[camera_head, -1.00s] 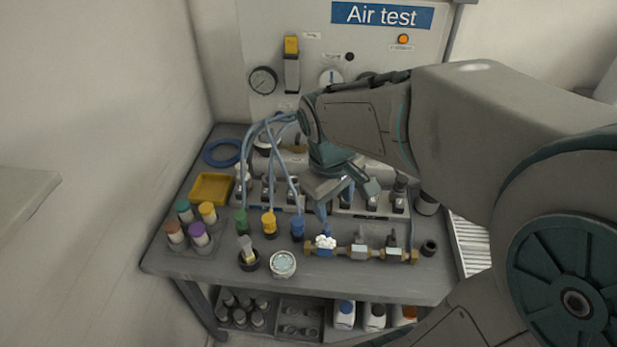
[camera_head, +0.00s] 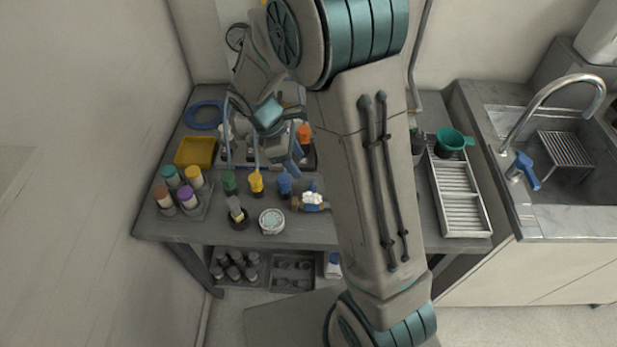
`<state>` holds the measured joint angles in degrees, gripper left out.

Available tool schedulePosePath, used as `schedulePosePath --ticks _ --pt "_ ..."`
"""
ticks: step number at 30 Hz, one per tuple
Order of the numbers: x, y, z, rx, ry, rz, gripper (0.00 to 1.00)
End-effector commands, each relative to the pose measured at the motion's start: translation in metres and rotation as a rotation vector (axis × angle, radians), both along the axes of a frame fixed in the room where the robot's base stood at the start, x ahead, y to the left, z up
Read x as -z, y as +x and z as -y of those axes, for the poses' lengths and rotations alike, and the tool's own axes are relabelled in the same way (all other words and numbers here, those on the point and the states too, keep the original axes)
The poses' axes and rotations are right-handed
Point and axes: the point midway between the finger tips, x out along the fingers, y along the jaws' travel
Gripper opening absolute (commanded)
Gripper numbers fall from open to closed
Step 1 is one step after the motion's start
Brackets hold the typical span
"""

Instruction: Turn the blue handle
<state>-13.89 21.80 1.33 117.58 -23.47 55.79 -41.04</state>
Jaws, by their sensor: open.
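A brass valve piece with a blue handle and a white knobbly part (camera_head: 313,198) lies near the table's front edge, left of my arm link. The rest of its brass row is hidden behind my arm.
Blue-capped, yellow-capped (camera_head: 256,183) and green-capped (camera_head: 229,183) fittings with hoses stand left of the valve. A round white-topped jar (camera_head: 272,221) and a dark cup (camera_head: 237,215) are in front. A yellow tray (camera_head: 196,152) and capped bottles (camera_head: 187,196) fill the left. A drain rack (camera_head: 460,195) is right.

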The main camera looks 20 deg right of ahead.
Motion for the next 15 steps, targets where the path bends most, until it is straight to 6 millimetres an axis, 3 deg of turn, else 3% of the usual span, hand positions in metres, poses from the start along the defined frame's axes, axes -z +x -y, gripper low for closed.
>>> schedulePosePath --ticks 6,15 --pt "0.043 -0.007 0.017 0.002 -0.001 -0.004 0.51" --pt "0.075 -0.010 0.030 0.002 0.000 0.000 0.51"
